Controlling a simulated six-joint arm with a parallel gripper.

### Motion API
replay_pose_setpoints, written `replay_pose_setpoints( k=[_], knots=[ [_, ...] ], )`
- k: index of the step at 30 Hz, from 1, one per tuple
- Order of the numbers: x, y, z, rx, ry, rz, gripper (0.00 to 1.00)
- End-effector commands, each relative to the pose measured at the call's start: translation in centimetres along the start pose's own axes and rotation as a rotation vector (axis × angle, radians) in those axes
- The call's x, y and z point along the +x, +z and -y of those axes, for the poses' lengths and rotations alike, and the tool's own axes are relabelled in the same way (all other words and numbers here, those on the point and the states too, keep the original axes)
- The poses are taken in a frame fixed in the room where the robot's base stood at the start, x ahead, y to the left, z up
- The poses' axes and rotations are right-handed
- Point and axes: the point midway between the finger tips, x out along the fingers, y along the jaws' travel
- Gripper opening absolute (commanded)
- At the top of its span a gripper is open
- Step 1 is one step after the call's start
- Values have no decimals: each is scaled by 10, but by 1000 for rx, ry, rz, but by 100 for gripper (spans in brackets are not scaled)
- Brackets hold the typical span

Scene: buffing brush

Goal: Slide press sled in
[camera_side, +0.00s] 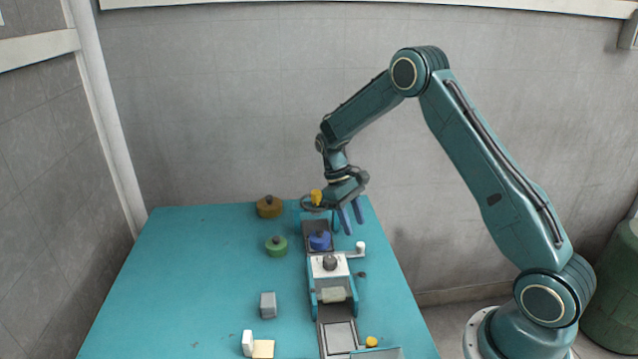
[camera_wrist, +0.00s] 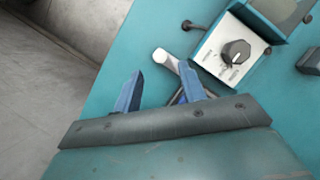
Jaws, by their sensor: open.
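The teal press (camera_side: 333,285) stands on the table with a white panel and dark knob (camera_side: 330,263) on top. A dark rail with a light grey plate (camera_side: 339,338) runs out of its near side; a dark tray (camera_side: 316,228) with a blue round piece (camera_side: 320,241) lies at its far side. I cannot tell which part is the sled. A white-tipped handle (camera_side: 360,247) sticks out on the right; it also shows in the wrist view (camera_wrist: 166,60). My gripper (camera_side: 350,216) is open above the far end, its blue fingers (camera_wrist: 160,84) apart around the handle's line of sight, with contact unclear.
A brown round pot (camera_side: 269,206) and a green one (camera_side: 277,246) stand left of the press. A grey block (camera_side: 267,305), a white piece (camera_side: 247,343) and a yellow knob (camera_side: 371,342) are nearer. The table's left side is clear.

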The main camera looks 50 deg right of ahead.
Motion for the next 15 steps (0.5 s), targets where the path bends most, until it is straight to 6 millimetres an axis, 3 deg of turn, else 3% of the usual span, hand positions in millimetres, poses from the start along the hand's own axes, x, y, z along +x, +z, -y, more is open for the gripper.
replay_pose_setpoints(
  k=[6, 15],
  knots=[
    [33, 1, 0, 0, -1, 2, 41],
    [57, 0, 0, 0, -1, 1, 41]
  ],
)
